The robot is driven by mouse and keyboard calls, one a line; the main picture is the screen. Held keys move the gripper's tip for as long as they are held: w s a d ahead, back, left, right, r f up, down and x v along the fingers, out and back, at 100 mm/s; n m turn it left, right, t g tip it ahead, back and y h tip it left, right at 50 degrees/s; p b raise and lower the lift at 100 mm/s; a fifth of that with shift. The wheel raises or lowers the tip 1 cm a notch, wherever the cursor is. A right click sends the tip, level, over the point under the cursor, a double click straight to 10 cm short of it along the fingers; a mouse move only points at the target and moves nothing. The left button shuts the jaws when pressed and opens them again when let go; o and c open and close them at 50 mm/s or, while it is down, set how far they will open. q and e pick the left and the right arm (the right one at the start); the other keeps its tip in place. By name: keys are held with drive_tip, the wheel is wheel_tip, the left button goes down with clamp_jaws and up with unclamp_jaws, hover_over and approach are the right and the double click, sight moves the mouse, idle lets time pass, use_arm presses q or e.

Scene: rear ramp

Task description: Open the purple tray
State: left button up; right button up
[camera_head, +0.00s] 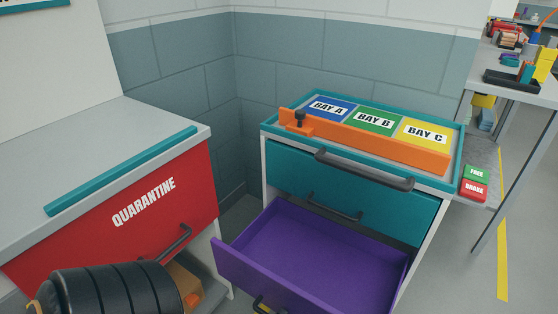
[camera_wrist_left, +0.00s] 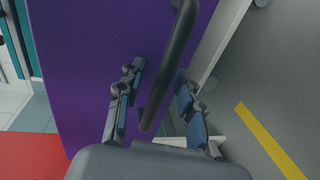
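The purple tray (camera_head: 310,248) is pulled well out below the teal drawer (camera_head: 350,196) in the head view, and its empty inside shows. Its dark handle (camera_head: 262,305) is partly cut off at the bottom edge. In the left wrist view, the purple front (camera_wrist_left: 85,75) fills much of the left side, with the dark handle (camera_wrist_left: 170,65) in front of it. My left gripper (camera_wrist_left: 158,74) is open, with one finger on each side of the handle and gaps visible. My right gripper is not in view.
A red QUARANTINE drawer front (camera_head: 140,207) stands at left. An orange-edged rack with BAY A, B and C labels (camera_head: 374,122) sits on the cabinet top. FREE and BRAKE buttons (camera_head: 475,182) are at right. Floor at right is clear, with a yellow line (camera_head: 502,255).

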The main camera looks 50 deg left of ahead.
use_arm(q)
drive_tip(key=v, duration=1.1)
drive_tip(key=shift+s, duration=0.25)
